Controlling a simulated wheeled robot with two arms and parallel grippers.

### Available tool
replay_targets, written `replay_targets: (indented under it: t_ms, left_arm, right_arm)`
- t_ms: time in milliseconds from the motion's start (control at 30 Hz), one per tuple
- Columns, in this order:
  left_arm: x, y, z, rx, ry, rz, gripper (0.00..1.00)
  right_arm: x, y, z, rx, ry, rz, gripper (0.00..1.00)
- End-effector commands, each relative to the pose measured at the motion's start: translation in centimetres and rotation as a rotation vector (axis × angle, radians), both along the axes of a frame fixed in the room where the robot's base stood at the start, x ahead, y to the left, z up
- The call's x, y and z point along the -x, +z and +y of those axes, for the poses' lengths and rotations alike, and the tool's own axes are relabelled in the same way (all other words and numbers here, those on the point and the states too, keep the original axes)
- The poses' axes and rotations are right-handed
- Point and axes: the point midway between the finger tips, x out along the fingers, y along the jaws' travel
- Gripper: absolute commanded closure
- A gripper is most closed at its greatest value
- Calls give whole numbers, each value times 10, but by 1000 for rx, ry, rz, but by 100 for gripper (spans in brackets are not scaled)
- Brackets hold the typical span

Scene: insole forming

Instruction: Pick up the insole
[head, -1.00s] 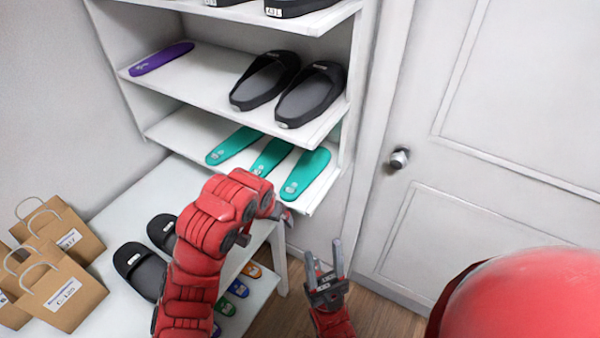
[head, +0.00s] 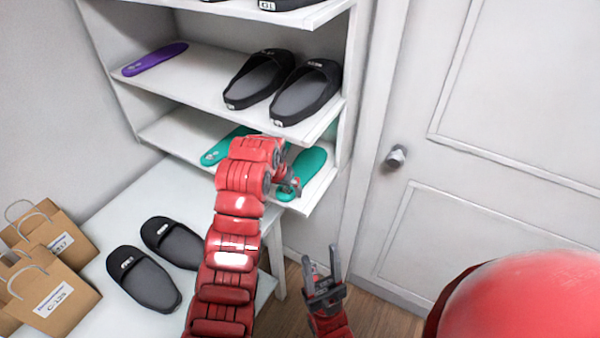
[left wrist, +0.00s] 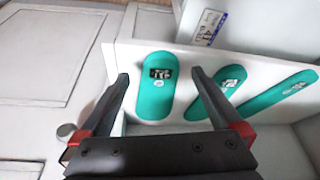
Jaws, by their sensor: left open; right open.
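Teal insoles lie on the lower shelf (head: 160,132). The right one (head: 308,165) shows beside my left gripper, the left one (head: 225,146) shows behind my arm, and the middle one is mostly hidden by the arm. My left gripper (head: 290,186) is open and empty at the shelf's front edge. In the left wrist view, the insole nearest the door (left wrist: 154,98) appears between the open fingers (left wrist: 160,76), with the other two (left wrist: 222,92) to the right. My right gripper (head: 322,268) is open and empty, low in front of the shelf. A purple insole (head: 155,58) lies on the shelf above.
Black slides (head: 305,92) stand on the shelf above the teal insoles. More black slides (head: 146,281) and paper bags (head: 55,300) are on the white bench (head: 130,200) at left. A door with a knob (head: 396,156) is on the right.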

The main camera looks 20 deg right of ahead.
Motion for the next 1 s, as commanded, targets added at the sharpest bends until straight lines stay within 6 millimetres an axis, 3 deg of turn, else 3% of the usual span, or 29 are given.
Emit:
replay_targets:
  t_ms: [100,400,667,1000]
  left_arm:
    - [-7,2,-8,-2,-4,2,0]
    - [-14,-27,-13,-2,-1,3,0]
    - [-15,-29,-13,-1,-2,0,0]
    - [-15,-28,-13,-2,-1,1,61]
  right_arm:
    - [0,7,0,0,0,0,50]
    - [0,15,0,0,0,0,50]
    - [0,15,0,0,0,0,50]
    - [0,15,0,0,0,0,50]
